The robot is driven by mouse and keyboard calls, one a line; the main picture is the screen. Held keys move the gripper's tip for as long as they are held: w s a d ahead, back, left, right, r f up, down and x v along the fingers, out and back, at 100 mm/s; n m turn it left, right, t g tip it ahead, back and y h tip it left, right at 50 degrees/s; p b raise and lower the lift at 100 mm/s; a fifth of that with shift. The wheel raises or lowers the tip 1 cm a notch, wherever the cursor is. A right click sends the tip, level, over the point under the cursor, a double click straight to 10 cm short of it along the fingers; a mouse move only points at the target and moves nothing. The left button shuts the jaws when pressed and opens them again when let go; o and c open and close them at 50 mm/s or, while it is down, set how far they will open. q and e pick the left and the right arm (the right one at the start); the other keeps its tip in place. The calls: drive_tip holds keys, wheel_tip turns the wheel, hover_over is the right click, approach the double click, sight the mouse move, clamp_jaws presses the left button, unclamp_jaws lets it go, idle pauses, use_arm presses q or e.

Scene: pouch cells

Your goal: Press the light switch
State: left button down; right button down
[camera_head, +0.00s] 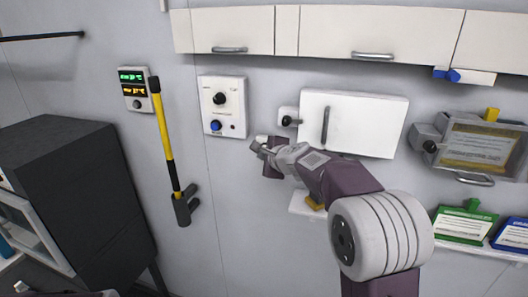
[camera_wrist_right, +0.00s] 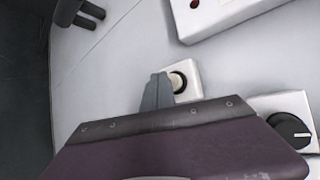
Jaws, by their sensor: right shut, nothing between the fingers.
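The light switch is a small white square plate with a round, dark-ringed button (camera_wrist_right: 179,81) in the right wrist view. In the head view only a bit of its white plate (camera_head: 262,139) shows behind my right gripper (camera_head: 257,148). The right gripper is shut and empty. Its fingertips (camera_wrist_right: 160,84) are right beside the button in the wrist view and overlap the plate's edge; I cannot tell whether they touch it. At the bottom left of the head view a small grey tip of my left arm (camera_head: 22,287) shows; its jaws cannot be made out.
A white panel (camera_head: 222,90) with a black and a blue knob is above the switch. A white wall box (camera_head: 375,125) with a handle and a black knob (camera_head: 287,121) is to the right. A yellow-handled tool (camera_head: 163,125) hangs left, near a dark cabinet (camera_head: 75,190).

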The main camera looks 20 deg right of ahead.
idle(0.4)
drive_tip(key=shift+w+d, duration=0.25)
drive_tip(key=shift+w, duration=0.1)
drive_tip(key=shift+w+d, duration=0.1)
drive_tip(key=shift+w, duration=0.05)
idle(0.3)
drive_tip(key=shift+s+a, duration=0.35)
drive_tip(key=shift+s, duration=0.15)
drive_tip(key=s+a, duration=0.3)
drive_tip(key=s, duration=0.2)
drive_tip(key=shift+a+b, duration=0.2)
drive_tip(key=shift+b, duration=0.1)
